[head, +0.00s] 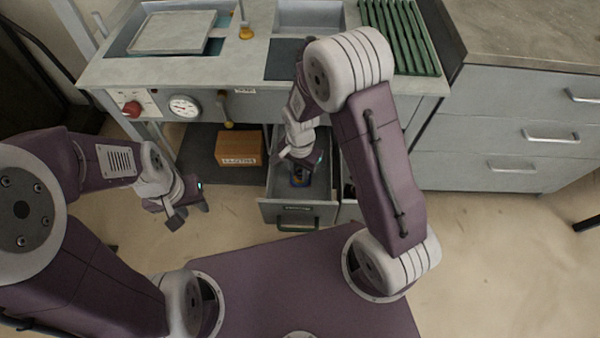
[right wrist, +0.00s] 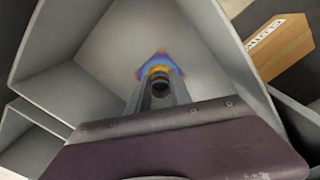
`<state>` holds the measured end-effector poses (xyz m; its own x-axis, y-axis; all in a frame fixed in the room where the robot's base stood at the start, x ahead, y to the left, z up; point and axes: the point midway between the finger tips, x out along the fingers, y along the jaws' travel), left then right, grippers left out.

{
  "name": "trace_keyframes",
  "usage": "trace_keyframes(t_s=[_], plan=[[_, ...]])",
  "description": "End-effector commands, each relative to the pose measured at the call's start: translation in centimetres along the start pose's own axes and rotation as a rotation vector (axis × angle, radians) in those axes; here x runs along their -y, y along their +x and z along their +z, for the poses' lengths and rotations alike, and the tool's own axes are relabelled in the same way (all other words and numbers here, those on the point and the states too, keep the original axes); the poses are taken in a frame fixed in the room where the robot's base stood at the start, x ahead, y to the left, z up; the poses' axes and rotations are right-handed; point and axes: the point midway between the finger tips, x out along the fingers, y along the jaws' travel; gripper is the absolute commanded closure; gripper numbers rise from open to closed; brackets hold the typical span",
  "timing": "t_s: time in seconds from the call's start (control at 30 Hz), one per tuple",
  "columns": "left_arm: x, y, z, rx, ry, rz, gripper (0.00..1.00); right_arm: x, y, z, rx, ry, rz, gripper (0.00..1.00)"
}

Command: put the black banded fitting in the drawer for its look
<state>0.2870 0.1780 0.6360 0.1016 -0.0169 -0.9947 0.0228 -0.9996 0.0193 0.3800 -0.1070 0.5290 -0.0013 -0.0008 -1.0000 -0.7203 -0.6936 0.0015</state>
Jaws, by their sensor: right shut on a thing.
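My right gripper (head: 297,166) reaches down into an open grey drawer (head: 297,212) below the bench. In the right wrist view the gripper (right wrist: 160,100) is shut on a small dark round fitting (right wrist: 160,84) with a yellow-orange band. A blue and orange patch (right wrist: 150,68) shows around its far side; I cannot tell if it is part of the fitting or lies on the drawer floor. In the head view the fitting is mostly hidden, with blue and orange (head: 298,181) just below the fingers. My left gripper (head: 188,213) is open and empty, left of the drawer.
A labelled cardboard box (head: 239,147) sits on the dark shelf left of the drawer. Another open drawer (head: 350,211) is partly hidden behind my right arm. The bench front carries a gauge (head: 184,106) and a red knob (head: 132,109). A closed grey cabinet (head: 520,135) stands at right.

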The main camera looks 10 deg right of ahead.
Motion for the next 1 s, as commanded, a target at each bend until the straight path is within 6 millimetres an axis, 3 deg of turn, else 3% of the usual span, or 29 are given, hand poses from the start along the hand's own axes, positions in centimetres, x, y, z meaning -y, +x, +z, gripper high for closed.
trace_keyframes(t_s=[0.27, 0.3, 0.33, 0.37, 0.7, 1.0], plan=[[0.0, 0.1, 0.0, 0.000, 0.000, 0.000, 0.64, 0.0, 0.2, 0.0, 0.000, 0.000, 0.000, 1.00], [0.0, 0.0, 0.0, 0.000, 0.000, 0.000, 0.64, 0.0, 0.1, 0.0, 0.000, 0.000, -0.001, 0.64], [0.0, 0.0, 0.0, 0.000, 0.000, 0.000, 0.64, 0.0, 0.1, 0.0, 0.000, 0.000, -0.001, 0.55], [0.0, 0.0, 0.0, 0.000, 0.000, 0.000, 0.64, 0.0, 0.1, 0.0, 0.000, 0.000, -0.001, 0.53], [0.0, -0.4, 0.0, 0.000, 0.000, 0.000, 0.64, 0.0, -0.5, 0.0, -0.001, 0.000, -0.001, 0.53], [-0.1, -4.2, -0.5, 0.000, 0.000, 0.000, 0.64, 0.1, -8.2, -0.1, -0.002, 0.000, -0.005, 0.53]])
